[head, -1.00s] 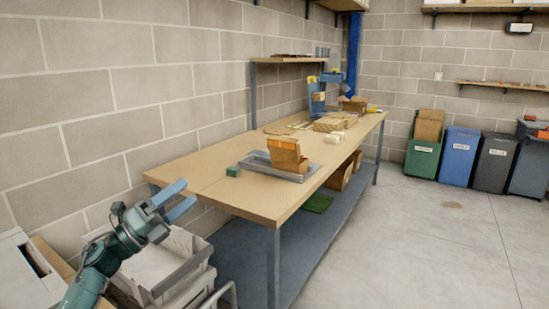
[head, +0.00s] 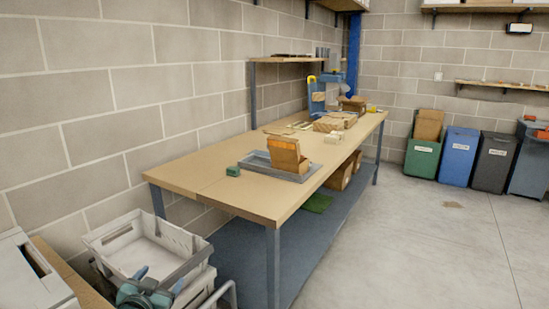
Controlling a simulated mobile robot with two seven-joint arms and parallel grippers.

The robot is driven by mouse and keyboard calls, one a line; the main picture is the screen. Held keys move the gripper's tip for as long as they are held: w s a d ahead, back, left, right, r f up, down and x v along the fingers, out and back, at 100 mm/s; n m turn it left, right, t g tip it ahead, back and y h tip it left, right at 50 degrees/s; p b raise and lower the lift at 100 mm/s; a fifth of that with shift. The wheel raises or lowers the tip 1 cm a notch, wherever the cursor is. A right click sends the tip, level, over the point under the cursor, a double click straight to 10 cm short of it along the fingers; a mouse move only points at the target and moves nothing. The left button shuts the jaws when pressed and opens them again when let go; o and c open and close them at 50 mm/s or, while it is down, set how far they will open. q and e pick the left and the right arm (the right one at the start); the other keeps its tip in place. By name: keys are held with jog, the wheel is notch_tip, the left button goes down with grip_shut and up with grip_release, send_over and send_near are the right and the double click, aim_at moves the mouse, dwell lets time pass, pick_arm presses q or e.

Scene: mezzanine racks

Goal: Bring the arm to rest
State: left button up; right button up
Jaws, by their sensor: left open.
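My left gripper (head: 158,281) is low at the bottom edge of the head view, in front of the grey-white crates at the lower left. Only its teal wrist and short blue finger parts show, and the rest of the arm is out of the picture. It is open, with nothing seen between its fingers. It is apart from the workbench (head: 222,196), to the left of and below the bench top. My right gripper is not in view.
Stacked grey-white crates (head: 116,228) stand close to my left gripper. The bench carries a grey tray (head: 256,161) with an open cardboard box (head: 287,156), and a small green block (head: 233,171). Bins (head: 461,157) line the far wall.

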pick_arm(q)
jog(key=s+d+f+g+h, duration=0.1)
jog(key=s+d+f, duration=0.3)
jog(key=s, duration=0.6)
jog(key=s+d+f+g+h, duration=0.1)
jog(key=s+d+f, duration=0.3)
jog(key=s, duration=0.6)
jog(key=s+d+f+g+h, duration=0.1)
jog(key=s+d+f, duration=0.3)
jog(key=s, duration=0.6)
jog(key=shift+s+d+f+n+g, duration=0.3)
jog(key=shift+d+f+g, duration=0.1)
jog(key=shift+d+g, duration=0.45)
